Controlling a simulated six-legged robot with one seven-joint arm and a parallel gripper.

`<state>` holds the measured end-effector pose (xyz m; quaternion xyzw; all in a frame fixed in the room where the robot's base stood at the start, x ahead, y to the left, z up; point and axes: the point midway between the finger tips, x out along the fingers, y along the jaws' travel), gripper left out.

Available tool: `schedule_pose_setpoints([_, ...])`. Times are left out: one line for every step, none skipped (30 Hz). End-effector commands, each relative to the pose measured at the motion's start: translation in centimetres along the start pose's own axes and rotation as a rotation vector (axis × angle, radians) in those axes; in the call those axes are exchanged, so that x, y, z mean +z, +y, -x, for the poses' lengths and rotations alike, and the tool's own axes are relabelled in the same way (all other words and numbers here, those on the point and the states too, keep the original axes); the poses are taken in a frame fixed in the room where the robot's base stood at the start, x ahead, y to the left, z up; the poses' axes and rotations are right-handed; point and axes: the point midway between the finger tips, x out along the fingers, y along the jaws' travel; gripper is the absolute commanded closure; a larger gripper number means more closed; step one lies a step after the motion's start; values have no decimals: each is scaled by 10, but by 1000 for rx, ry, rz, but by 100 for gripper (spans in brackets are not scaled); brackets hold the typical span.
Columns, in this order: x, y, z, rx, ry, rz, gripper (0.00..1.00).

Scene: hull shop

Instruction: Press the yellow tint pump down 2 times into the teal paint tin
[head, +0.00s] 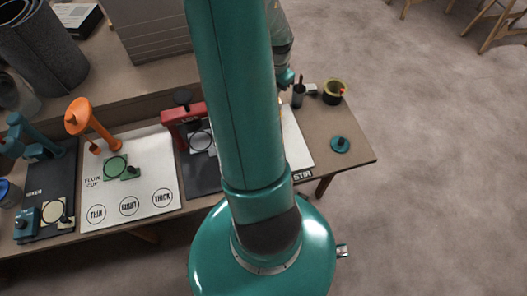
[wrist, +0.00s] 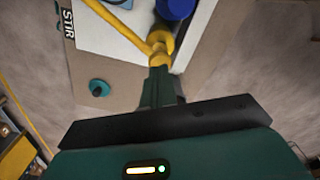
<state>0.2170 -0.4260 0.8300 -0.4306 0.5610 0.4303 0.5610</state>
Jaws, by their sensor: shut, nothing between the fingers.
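The yellow tint pump (wrist: 159,42) shows in the wrist view, its long yellow spout slanting to the upper left. My gripper (wrist: 160,72) is shut and empty, its fingertips right at the pump head in that view; I cannot tell whether they touch. A teal round shape (wrist: 119,3), perhaps the teal paint tin, is cut off at the top edge near the spout. In the head view my arm hides the pump and this tin. There the end of my arm (head: 287,78) shows only partly, beyond the STIR board.
A teal lid with a knob (head: 340,145) lies on the bench's right end, and a yellow-rimmed can (head: 334,91) stands behind it. A blue cylinder (wrist: 176,7) is beside the pump. An orange stand (head: 80,116) and red stand (head: 184,114) are left.

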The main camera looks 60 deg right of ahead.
Motion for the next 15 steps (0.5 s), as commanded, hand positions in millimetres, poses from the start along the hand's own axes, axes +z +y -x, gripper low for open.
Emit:
schedule_pose_setpoints([0, 0, 0, 0, 0, 0, 100])
schedule_pose_setpoints([0, 0, 0, 0, 0, 0, 100])
schedule_pose_setpoints([0, 0, 0, 0, 0, 0, 100])
schedule_pose_setpoints([0, 0, 0, 0, 0, 0, 100])
schedule_pose_setpoints([0, 0, 0, 0, 0, 0, 100])
schedule_pose_setpoints([0, 0, 0, 0, 0, 0, 100])
schedule_pose_setpoints([0, 0, 0, 0, 0, 0, 100])
schedule_pose_setpoints([0, 0, 0, 0, 0, 0, 100])
schedule_pose_setpoints([0, 0, 2, 0, 0, 0, 100])
schedule_pose_setpoints([0, 0, 4, -1, 1, 0, 100])
schedule_pose_setpoints([0, 0, 6, -1, 1, 1, 100])
schedule_pose_setpoints([0, 0, 9, -1, 1, 1, 100])
schedule_pose_setpoints([0, -1, 12, -1, 1, 1, 100])
schedule_pose_setpoints([0, -1, 15, -2, 1, 1, 100])
schedule_pose_setpoints([0, -1, 18, -3, 2, 1, 100])
